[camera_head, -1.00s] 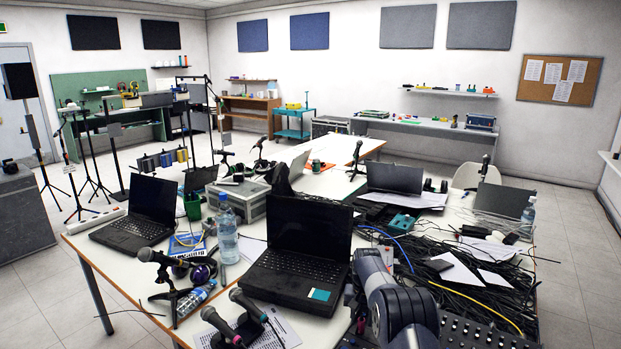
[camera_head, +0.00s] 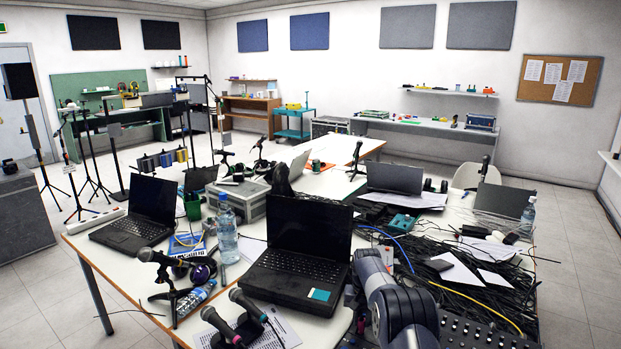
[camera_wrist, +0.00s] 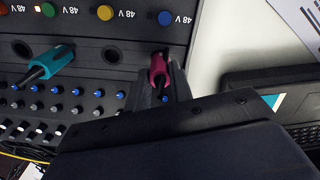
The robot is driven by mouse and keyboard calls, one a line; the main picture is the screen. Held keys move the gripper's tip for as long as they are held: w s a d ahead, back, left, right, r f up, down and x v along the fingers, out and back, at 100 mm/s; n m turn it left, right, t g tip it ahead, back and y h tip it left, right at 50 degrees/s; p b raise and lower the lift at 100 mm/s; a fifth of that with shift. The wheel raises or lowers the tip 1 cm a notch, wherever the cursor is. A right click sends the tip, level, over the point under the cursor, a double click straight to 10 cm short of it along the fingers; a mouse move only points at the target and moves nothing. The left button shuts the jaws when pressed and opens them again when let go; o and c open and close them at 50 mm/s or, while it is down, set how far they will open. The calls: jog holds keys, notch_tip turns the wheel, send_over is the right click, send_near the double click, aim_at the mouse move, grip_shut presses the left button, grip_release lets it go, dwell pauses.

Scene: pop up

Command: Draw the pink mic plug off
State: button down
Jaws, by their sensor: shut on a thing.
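A teal plug (camera_wrist: 57,60) sits to the left in the same row. The dark mixer (camera_wrist: 90,35) fills the upper left of the wrist view. In the head view the mixer (camera_head: 487,334) shows at the bottom right, and my arm covers the gripper area.
A black laptop (camera_head: 305,238) stands left of my arm, with handheld microphones (camera_head: 220,322) in front of it. A tangle of black cables (camera_head: 470,265) lies behind the mixer. Water bottles and papers crowd the table, leaving little free room.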

aim_at(361, 320)
jog(key=shift+r, duration=0.4)
jog(key=shift+r+p, duration=1.3)
jog(key=shift+r, duration=1.05)
